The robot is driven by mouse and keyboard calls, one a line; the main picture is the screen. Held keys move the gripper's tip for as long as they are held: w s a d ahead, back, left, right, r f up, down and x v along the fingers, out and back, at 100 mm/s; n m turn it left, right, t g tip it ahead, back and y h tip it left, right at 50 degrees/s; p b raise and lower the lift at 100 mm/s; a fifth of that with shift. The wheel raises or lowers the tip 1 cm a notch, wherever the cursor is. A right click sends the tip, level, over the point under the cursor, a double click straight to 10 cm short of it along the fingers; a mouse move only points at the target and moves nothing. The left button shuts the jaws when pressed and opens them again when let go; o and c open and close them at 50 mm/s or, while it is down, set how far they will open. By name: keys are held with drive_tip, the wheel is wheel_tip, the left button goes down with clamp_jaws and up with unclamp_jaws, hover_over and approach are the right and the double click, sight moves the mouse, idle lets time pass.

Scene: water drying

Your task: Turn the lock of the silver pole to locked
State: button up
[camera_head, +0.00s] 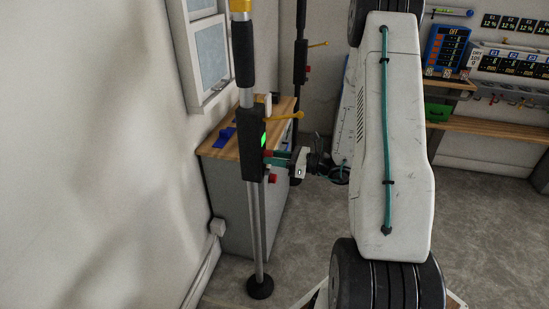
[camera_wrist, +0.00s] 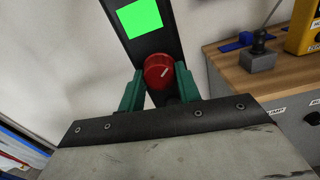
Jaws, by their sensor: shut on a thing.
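The silver pole (camera_head: 259,235) stands upright at the left of the head view, its round black foot on the floor. A black lock box (camera_head: 251,150) with a lit green panel (camera_head: 264,140) sits on it. In the wrist view the green panel (camera_wrist: 139,18) is above a round red knob (camera_wrist: 158,71), whose pale mark slants to the upper right. My gripper (camera_wrist: 158,84) has its green fingers on both sides of the knob and is shut on it. In the head view my gripper (camera_head: 271,157) reaches the box from the right; the knob is mostly hidden there.
A wood-topped cabinet (camera_head: 222,150) stands close behind the pole, with a blue item (camera_head: 223,137) on top. A second pole (camera_head: 300,62) stands farther back. The wall is close on the left.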

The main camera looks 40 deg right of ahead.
drive_tip(key=shift+m, duration=3.8)
drive_tip(key=shift+r, duration=0.1)
drive_tip(key=o, duration=1)
drive_tip(key=shift+c, duration=0.2)
drive_tip(key=v, duration=0.8)
